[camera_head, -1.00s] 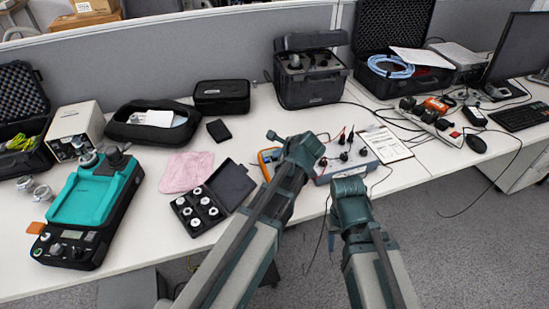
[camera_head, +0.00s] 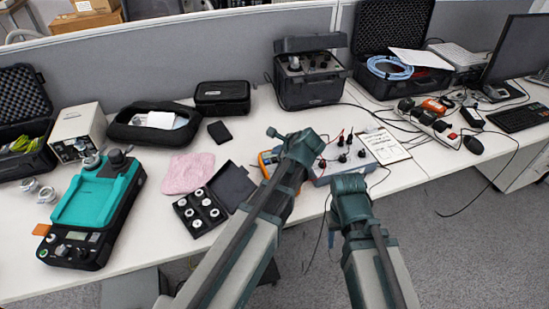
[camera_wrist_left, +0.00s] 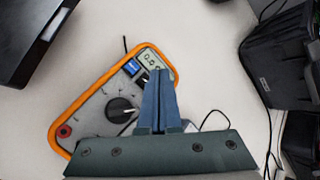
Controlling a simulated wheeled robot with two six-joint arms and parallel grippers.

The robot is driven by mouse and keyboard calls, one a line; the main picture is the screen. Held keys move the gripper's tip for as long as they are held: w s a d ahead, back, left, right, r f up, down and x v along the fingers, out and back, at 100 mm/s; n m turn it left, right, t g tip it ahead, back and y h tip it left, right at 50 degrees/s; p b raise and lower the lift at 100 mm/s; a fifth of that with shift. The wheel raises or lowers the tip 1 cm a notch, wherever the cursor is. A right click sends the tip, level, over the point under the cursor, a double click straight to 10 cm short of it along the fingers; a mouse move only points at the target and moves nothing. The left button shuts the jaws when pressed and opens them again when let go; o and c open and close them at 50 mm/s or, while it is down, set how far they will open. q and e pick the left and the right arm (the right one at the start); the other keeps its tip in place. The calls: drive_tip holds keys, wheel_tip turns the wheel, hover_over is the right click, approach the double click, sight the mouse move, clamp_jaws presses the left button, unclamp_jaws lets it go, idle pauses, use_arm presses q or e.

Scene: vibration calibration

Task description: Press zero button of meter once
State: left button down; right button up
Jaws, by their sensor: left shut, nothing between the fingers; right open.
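The meter (camera_wrist_left: 97,108) is a grey multimeter with an orange rim, lying on the white table. It has a black dial (camera_wrist_left: 120,109), a small display (camera_wrist_left: 152,60) and a blue button (camera_wrist_left: 132,67); no zero label is legible. In the head view the meter (camera_head: 264,158) is mostly hidden behind my left arm. My left gripper (camera_wrist_left: 160,73) is shut and empty, its tips over the meter's display end, just right of the blue button; contact cannot be told. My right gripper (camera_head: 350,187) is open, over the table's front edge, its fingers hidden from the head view.
A box with knobs and leads (camera_head: 345,158) stands right of my left wrist. A weight case (camera_head: 203,210), a pink cloth (camera_head: 188,173) and a teal device (camera_head: 95,205) lie to the left. A black instrument case (camera_head: 310,80) stands behind.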

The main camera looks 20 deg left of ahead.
use_arm(q)
wheel_tip(320, 180, up, 4)
drive_tip(key=p, duration=0.3)
drive_tip(key=shift+r+p, duration=0.1)
drive_tip(key=shift+p, duration=0.2)
drive_tip(key=shift+s, duration=0.1)
idle(0.3)
drive_tip(key=s+d+n+g+h+p, duration=0.1)
drive_tip(key=s+d+n, duration=0.1)
drive_tip(key=s, duration=0.1)
drive_tip(key=s+d+n+g+p, duration=0.1)
drive_tip(key=s+n+p, duration=0.1)
drive_tip(key=s, duration=0.2)
drive_tip(key=s+d+n+g+h+p, duration=0.1)
drive_tip(key=s+d+n, duration=0.1)
drive_tip(key=s, duration=0.2)
drive_tip(key=shift+d+n+h, duration=0.3)
drive_tip(key=shift+d+n, duration=0.05)
drive_tip(key=shift+n, duration=0.05)
drive_tip(key=s+d+n+g+h+p, duration=0.1)
drive_tip(key=s+d+n, duration=0.2)
drive_tip(key=s, duration=0.3)
drive_tip(key=s+d+n+g+h+p, duration=0.1)
drive_tip(key=s+d+n+g+p, duration=0.1)
drive_tip(key=s, duration=0.4)
drive_tip(key=shift+s+d+r+n+g+h, duration=0.2)
drive_tip(key=shift+d+r+n+g+h, duration=0.15)
drive_tip(key=shift+d+n, duration=0.6)
drive_tip(key=shift+a, duration=0.2)
